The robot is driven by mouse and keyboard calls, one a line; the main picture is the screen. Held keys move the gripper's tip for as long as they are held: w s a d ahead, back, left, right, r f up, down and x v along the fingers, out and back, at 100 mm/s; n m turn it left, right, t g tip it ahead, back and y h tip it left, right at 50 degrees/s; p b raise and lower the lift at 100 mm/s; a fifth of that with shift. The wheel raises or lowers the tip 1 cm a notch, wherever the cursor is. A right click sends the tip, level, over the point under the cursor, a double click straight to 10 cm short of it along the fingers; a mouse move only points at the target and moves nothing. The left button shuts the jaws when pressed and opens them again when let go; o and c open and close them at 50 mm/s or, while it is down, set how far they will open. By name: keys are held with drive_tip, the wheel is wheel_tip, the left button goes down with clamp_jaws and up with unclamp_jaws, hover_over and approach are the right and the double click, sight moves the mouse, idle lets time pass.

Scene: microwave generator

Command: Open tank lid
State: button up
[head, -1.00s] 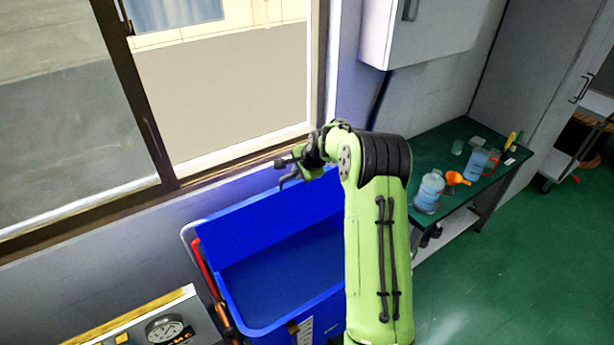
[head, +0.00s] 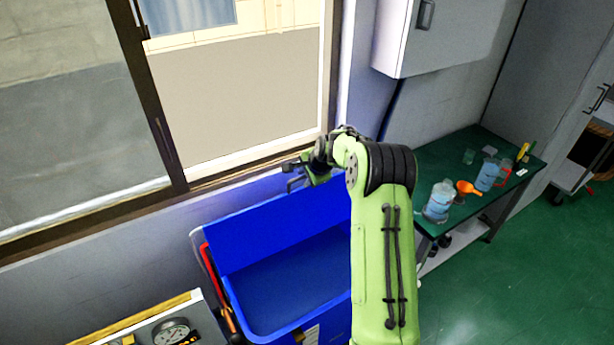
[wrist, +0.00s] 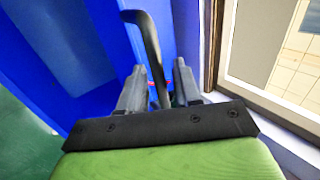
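The blue tank (head: 300,318) stands below the window. A tall blue panel (head: 270,230) rises along its window side; I cannot tell for sure if this is the raised lid or the back wall. My gripper (head: 298,178) is above the panel's upper edge, close to the window sill. In the wrist view, the two grey fingers of my gripper (wrist: 160,75) are apart. A dark curved bar (wrist: 146,40) runs between them; I cannot tell if it is part of my gripper. Blue surfaces (wrist: 55,45) lie beyond the fingers.
A window frame (head: 178,175) runs close beside my gripper. A panel with a gauge (head: 170,332) stands at lower left. A green bench (head: 455,150) at right holds bottles (head: 440,200) and an orange funnel (head: 468,188). A white cabinet (head: 440,40) hangs above. Green floor is clear at lower right.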

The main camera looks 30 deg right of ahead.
drive_tip(key=b+v, duration=0.2)
drive_tip(key=v, duration=1.3)
drive_tip(key=shift+s+r, duration=0.25)
drive_tip(key=shift+r, duration=0.05)
drive_tip(key=s+a+r+n+g+b, duration=0.1)
drive_tip(key=s+a+r+n+b, duration=0.15)
drive_tip(key=s+a+n, duration=0.8)
drive_tip(key=s+a+f+n+b, duration=0.1)
drive_tip(key=s+a+f+n, duration=0.1)
drive_tip(key=s, duration=0.5)
drive_tip(key=s+a+f+n+b, duration=0.1)
drive_tip(key=s+a+f+n, duration=0.1)
drive_tip(key=s+a, duration=0.2)
drive_tip(key=s+a+f+n+b, duration=0.1)
drive_tip(key=s+a+f+n, duration=0.1)
drive_tip(key=s, duration=0.7)
drive_tip(key=shift+s+a+f+n, duration=0.25)
drive_tip(key=shift+s+a+n, duration=0.15)
drive_tip(key=shift+a+n, duration=0.25)
drive_tip(key=shift+c, duration=0.2)
